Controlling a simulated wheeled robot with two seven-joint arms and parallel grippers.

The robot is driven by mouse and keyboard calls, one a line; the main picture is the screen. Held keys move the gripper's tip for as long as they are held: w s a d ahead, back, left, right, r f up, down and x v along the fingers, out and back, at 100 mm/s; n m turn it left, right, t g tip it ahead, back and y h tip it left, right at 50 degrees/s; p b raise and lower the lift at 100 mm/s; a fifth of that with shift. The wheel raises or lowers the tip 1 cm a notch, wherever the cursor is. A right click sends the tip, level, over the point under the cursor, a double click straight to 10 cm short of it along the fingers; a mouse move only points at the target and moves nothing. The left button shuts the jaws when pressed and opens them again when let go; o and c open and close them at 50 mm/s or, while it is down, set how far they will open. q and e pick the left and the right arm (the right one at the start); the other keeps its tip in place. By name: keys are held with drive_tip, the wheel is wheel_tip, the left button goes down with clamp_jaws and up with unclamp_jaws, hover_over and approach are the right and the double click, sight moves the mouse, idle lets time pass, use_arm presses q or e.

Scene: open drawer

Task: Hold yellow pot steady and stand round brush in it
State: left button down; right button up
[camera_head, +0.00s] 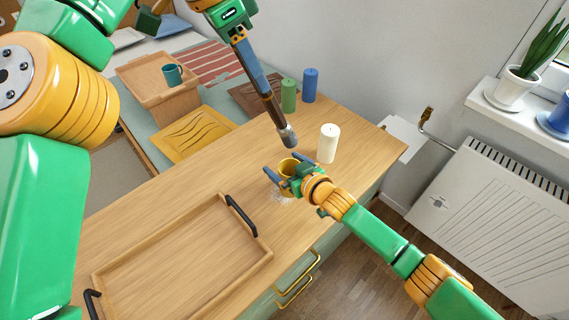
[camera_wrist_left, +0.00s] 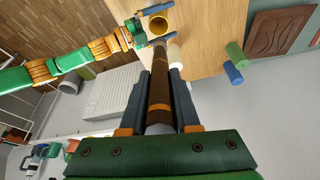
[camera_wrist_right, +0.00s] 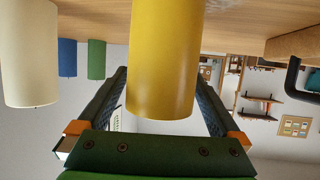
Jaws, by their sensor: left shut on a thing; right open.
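The yellow pot (camera_head: 287,168) stands on the wooden counter, partly hidden by my right gripper. My right gripper (camera_head: 283,177) is open, with its fingers on either side of the pot; the right wrist view shows the pot (camera_wrist_right: 165,60) between them with gaps. My left gripper (camera_head: 256,78) is shut on the round brush (camera_head: 272,106), holding it tilted above the counter, its grey bristle end pointing down toward the pot. In the left wrist view the dark brush handle (camera_wrist_left: 160,95) lies between the fingers, and the pot's open mouth (camera_wrist_left: 158,24) shows beyond it.
A white candle (camera_head: 328,143) stands close behind the pot. Green (camera_head: 288,96) and blue (camera_head: 310,85) candles stand farther back. A wooden tray (camera_head: 180,262) with black handles lies at the front left. A teal mug (camera_head: 172,74) sits on another tray at the back.

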drive_tip(key=shift+w+a+f, duration=0.1)
drive_tip(key=shift+w, duration=0.05)
drive_tip(key=c, duration=1.4)
use_arm(q)
wheel_tip(320, 180, down, 12)
drive_tip(key=shift+r, duration=0.15)
drive_tip(key=c, duration=0.6)
unclamp_jaws()
drive_tip(key=shift+o, duration=0.2)
drive_tip(key=v, duration=1.1)
drive_tip(key=shift+a+r, duration=0.15)
drive_tip(key=shift+r, duration=0.2)
drive_tip(key=shift+s, duration=0.1)
